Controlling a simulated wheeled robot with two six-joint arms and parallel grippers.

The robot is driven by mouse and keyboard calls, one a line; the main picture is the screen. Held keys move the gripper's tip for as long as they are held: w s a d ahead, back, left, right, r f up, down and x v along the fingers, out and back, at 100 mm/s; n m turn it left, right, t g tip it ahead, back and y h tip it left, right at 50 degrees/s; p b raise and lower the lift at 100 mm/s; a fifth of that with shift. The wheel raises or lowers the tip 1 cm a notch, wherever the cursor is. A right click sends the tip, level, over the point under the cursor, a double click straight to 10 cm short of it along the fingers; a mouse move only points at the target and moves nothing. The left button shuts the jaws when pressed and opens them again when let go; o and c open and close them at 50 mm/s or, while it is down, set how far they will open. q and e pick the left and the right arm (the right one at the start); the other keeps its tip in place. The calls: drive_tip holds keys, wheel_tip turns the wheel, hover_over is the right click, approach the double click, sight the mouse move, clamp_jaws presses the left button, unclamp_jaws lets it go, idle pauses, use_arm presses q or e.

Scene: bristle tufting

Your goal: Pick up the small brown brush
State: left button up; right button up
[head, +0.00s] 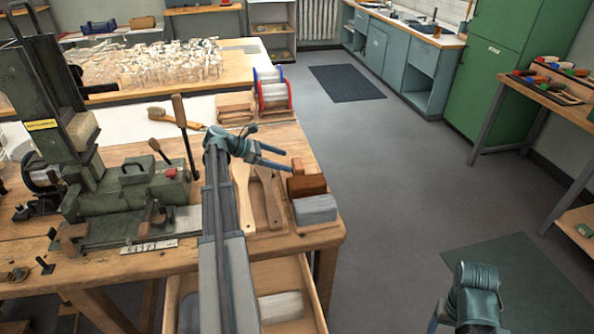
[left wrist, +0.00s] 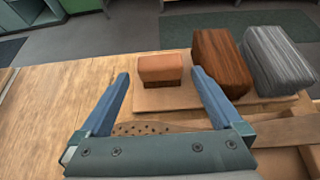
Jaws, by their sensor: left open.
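The small brown brush (head: 297,166) is a short light-brown block with dark bristles underneath. It sits at the far end of a thin wooden board on the bench's right side. The left wrist view shows the brush (left wrist: 161,69) upright on the board, just ahead of the fingers and between their lines. My left gripper (head: 287,160) is open and empty, with its blue fingertips close to the brush. I cannot see contact. My right arm shows at the bottom right of the head view; its finger opening cannot be made out.
A larger dark brown block (left wrist: 218,62) and a grey block (left wrist: 277,60) stand in a row right of the brush. Wooden brush backs (head: 266,199) lie nearby, left of the blocks. A green machine (head: 135,200) stands further left. Open floor lies beyond the bench's right edge.

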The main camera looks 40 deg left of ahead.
sight(295, 163)
use_arm(q)
drive_tip(key=shift+b+x, duration=1.25)
drive_tip(key=shift+x, duration=1.35)
drive_tip(key=shift+r, duration=0.1)
drive_tip(key=shift+c, duration=0.2)
drive_tip(key=c, duration=1)
drive_tip(key=shift+c, duration=0.2)
wheel_tip(295, 163, up, 10)
drive_tip(key=p, duration=1)
